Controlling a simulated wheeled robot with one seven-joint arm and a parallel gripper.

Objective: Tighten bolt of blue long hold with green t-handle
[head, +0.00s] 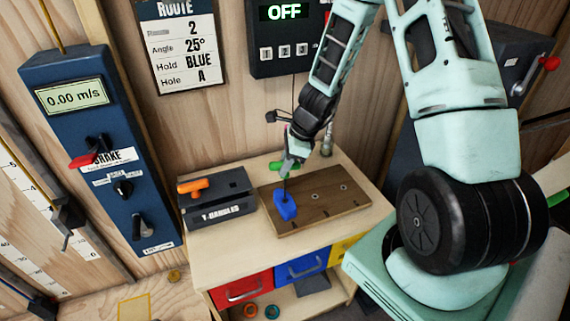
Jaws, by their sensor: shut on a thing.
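The blue hold (286,206) lies on the left part of a brown wooden board (335,203) on the bench. My gripper (294,158) is above it, shut on the green t-handle (279,166). The handle's thin dark shaft runs down from my gripper to the blue hold. The view is too small to tell whether the shaft tip sits in the bolt. The bolt itself is hidden.
A dark box marked T-HANDLES (222,196) with an orange t-handle (197,185) stands left of the board. Red (243,287) and blue (301,268) drawers are below. A blue brake panel (113,150) rises at the left. The bench front is clear.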

